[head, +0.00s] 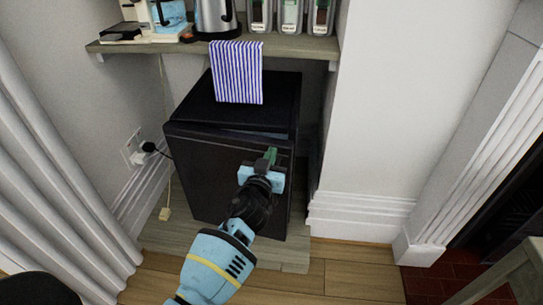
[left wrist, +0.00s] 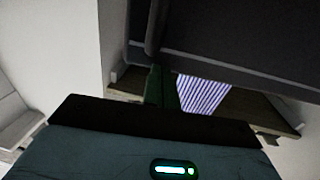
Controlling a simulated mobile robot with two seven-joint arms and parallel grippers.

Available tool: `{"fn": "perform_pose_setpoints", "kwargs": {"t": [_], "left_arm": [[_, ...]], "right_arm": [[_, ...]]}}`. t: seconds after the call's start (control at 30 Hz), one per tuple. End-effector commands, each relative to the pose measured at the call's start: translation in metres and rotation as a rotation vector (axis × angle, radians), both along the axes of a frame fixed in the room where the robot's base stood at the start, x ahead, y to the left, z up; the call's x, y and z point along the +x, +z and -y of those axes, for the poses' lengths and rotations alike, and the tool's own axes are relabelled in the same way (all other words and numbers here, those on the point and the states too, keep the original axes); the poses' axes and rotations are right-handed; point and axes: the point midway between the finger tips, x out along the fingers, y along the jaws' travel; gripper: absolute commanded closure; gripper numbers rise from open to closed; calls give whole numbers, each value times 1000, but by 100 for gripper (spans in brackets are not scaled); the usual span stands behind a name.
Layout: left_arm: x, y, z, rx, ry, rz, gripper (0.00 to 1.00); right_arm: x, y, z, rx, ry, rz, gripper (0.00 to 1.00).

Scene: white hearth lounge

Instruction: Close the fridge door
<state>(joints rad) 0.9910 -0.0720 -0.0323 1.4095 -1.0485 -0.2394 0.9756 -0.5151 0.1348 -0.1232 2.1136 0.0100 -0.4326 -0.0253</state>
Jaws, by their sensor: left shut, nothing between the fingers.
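The small black fridge (head: 240,100) stands on the floor under a wooden shelf. Its door (head: 205,170) is slightly ajar, with a narrow gap along the top edge toward the right. My left gripper (head: 270,155) is shut and empty, at the upper right part of the door's front. In the left wrist view its green fingers (left wrist: 160,88) reach up to the dark door (left wrist: 240,50). I cannot tell whether the fingertips touch the door. My right gripper is not in view.
The shelf (head: 310,47) above holds a kettle (head: 215,18), several jars and a striped cloth (head: 237,72) hanging over its edge. A white wall (head: 380,110) stands close to the right. A curtain (head: 50,180) and a plugged socket (head: 133,147) are on the left. The wooden floor in front is clear.

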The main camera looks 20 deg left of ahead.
Motion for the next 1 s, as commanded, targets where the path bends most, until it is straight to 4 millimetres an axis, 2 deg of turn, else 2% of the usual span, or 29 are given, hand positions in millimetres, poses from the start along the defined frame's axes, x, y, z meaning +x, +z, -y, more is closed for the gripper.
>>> {"fn": "perform_pose_setpoints", "kwargs": {"t": [0.53,0.8,1.0], "left_arm": [[10,0,-1,0,0,1,100],[47,-4,-2,-1,1,0,100],[62,-1,-3,0,1,0,100]], "right_arm": [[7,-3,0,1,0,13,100],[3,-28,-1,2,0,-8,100],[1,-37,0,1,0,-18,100]]}}
